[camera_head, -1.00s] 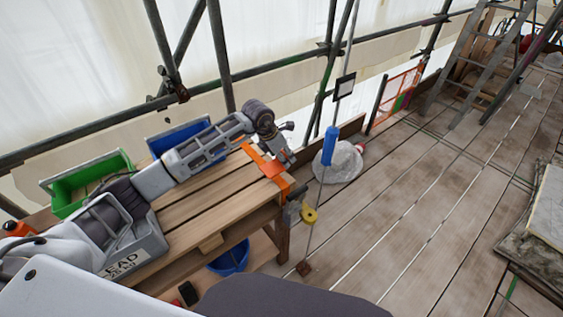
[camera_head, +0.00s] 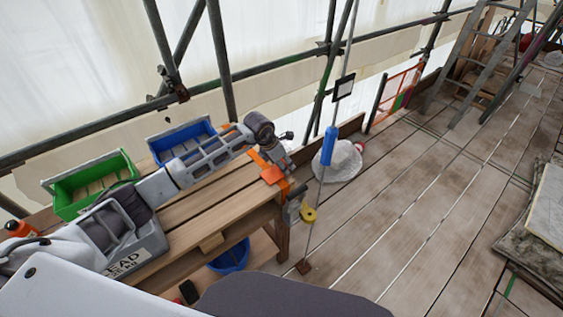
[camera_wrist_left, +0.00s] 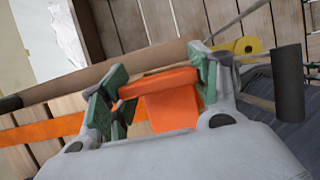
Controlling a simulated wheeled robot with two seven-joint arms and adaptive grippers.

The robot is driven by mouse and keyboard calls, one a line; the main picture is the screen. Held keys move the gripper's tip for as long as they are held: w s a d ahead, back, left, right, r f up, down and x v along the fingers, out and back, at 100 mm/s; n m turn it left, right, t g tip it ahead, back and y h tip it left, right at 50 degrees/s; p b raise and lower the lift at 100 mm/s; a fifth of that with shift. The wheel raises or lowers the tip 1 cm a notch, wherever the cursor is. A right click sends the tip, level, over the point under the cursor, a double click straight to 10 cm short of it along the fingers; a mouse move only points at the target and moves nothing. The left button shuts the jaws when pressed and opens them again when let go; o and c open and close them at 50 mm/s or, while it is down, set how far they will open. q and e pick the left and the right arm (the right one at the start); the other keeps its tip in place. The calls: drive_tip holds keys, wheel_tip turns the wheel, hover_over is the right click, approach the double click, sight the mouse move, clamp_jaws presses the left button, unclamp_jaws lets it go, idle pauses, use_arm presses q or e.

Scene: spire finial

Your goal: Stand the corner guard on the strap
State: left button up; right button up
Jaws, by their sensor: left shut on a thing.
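My left gripper (camera_head: 281,165) is over the right end of the wooden bench. In the left wrist view its green-padded fingers (camera_wrist_left: 158,82) are shut on the orange corner guard (camera_wrist_left: 172,106). The corner guard also shows in the head view (camera_head: 272,175), at the bench edge, partly hidden by the gripper. The orange strap (camera_head: 257,160) runs across the bench top and down over the edge. In the left wrist view the strap (camera_wrist_left: 45,130) comes from the left toward the guard. I cannot tell whether guard and strap touch. My right gripper is not in view.
A green bin (camera_head: 92,187) and a blue bin (camera_head: 181,139) stand along the back of the bench (camera_head: 215,215). A pole with a blue sleeve (camera_head: 329,146) rises just right of the bench end.

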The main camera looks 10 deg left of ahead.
sight(273, 174)
use_arm(q)
drive_tip(key=shift+f, duration=0.15)
drive_tip(key=o, duration=1)
drive_tip(key=shift+r, duration=0.2)
drive_tip(key=b+v, duration=0.2)
drive_tip(key=v, duration=1)
